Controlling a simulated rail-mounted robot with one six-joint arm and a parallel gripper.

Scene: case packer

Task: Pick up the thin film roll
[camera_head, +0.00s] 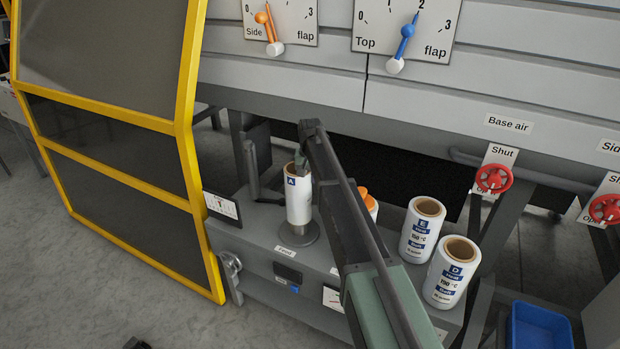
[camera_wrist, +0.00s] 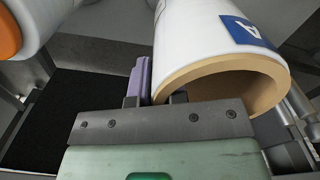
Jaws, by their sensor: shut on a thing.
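A white film roll with a blue "A" label (camera_head: 298,205) stands upright over the round grey base (camera_head: 294,239) marked "Feed". Whether it rests on the base or is just above it I cannot tell. My gripper (camera_head: 302,158) is at the roll's top rim, shut on its wall. In the wrist view, the roll (camera_wrist: 196,40) shows its brown core end, with one purple finger outside the wall. The other finger goes into the core, its tip hidden. The thickness of the film is not readable.
White rolls labelled E (camera_head: 422,232) and D (camera_head: 451,275) stand at right. A roll with an orange end (camera_head: 364,197) is partly hidden behind my arm. A yellow-framed guard (camera_head: 188,150) stands left, red valves (camera_head: 494,178) right, and a blue bin (camera_head: 540,327) at lower right.

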